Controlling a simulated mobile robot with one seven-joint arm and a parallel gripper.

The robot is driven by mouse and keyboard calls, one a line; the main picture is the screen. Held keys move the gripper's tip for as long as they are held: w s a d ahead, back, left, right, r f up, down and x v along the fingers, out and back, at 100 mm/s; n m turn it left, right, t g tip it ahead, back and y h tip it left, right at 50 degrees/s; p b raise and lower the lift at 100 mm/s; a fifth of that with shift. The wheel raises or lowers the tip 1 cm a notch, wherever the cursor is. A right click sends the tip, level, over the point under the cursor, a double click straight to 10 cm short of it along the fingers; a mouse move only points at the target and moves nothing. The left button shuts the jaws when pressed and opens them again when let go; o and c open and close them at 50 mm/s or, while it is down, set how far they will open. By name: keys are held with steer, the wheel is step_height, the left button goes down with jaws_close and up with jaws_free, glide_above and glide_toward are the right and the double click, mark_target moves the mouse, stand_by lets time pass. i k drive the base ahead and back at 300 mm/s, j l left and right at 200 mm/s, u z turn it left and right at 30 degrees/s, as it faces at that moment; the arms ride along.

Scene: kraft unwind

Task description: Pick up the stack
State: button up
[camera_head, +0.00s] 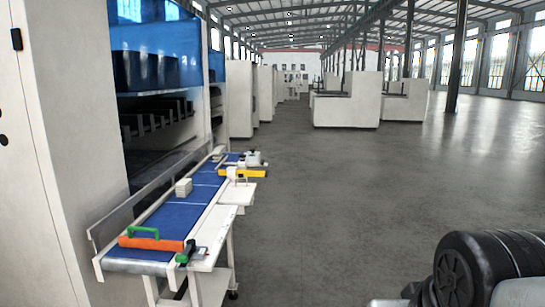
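A small pale cream stack (183,187) sits on the blue belt of a conveyor (164,225), near the belt's left edge and about midway along it. It looks like a little block at this distance, and I cannot make out its separate layers. Nothing touches it from above. My gripper is not in view. Only a dark, rounded part of my arm shows at the lower right, well away from the conveyor.
An orange bar with a green handle (152,240) lies across the belt's near end. A yellow-orange bar (242,172) with white parts lies farther along. A tall white machine (60,150) flanks the conveyor on the left. The grey floor (340,200) is open to the right.

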mark_target(217, 155)
steer(key=i, duration=1.5)
steer(key=i+j+z, duration=0.1)
steer(key=i, duration=1.4)
steer(key=i+z, duration=0.15)
steer(key=i, duration=1.4)
steer(key=i+u, duration=0.25)
steer(key=i, duration=0.2)
steer(key=i+l+u, duration=0.2)
steer(key=i, duration=0.3)
steer(key=i+u, duration=0.25)
steer(key=i, duration=0.2)
steer(key=i+j+u, duration=0.1)
steer(key=i+u, duration=0.2)
steer(key=u, duration=0.2)
steer(key=i+u, duration=0.3)
steer(key=u, duration=0.2)
steer(key=i+l+u, duration=0.1)
steer(key=i+u, duration=0.2)
steer(key=u, duration=0.2)
steer(key=i+u, duration=0.6)
steer(key=i, duration=0.2)
